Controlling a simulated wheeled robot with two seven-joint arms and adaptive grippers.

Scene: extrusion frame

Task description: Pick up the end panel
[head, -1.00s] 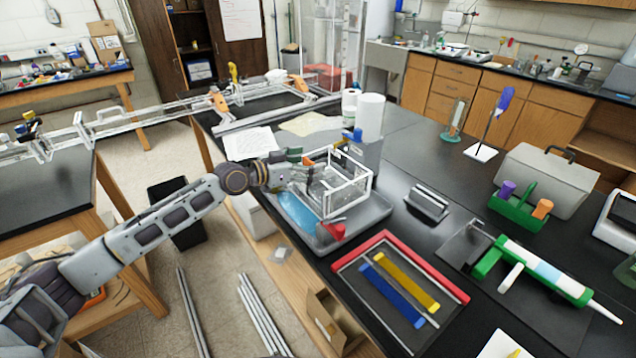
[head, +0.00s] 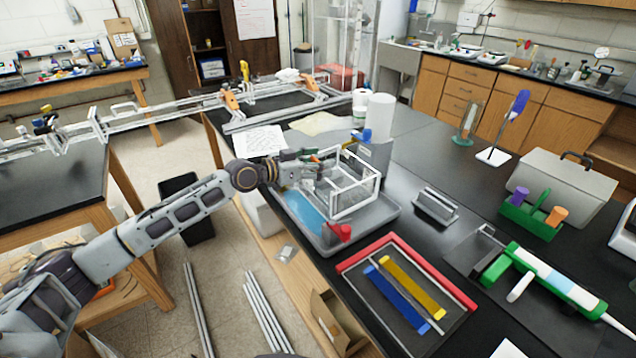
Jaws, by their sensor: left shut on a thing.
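A white-edged, clear-sided box frame (head: 372,190) stands in a grey tray (head: 385,222) on the black bench. My left gripper (head: 312,172) reaches in from the left, at the frame's left end. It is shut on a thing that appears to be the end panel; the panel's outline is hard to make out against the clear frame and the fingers. I cannot tell whether it is clear of the tray. My right gripper is out of view.
A red-edged mat (head: 440,283) holds blue and yellow bars in front of the tray. A grey slotted holder (head: 436,206) stands to the right, and a white roll (head: 380,118) behind. A blue sheet (head: 304,213) and a red clamp (head: 339,232) are in the tray.

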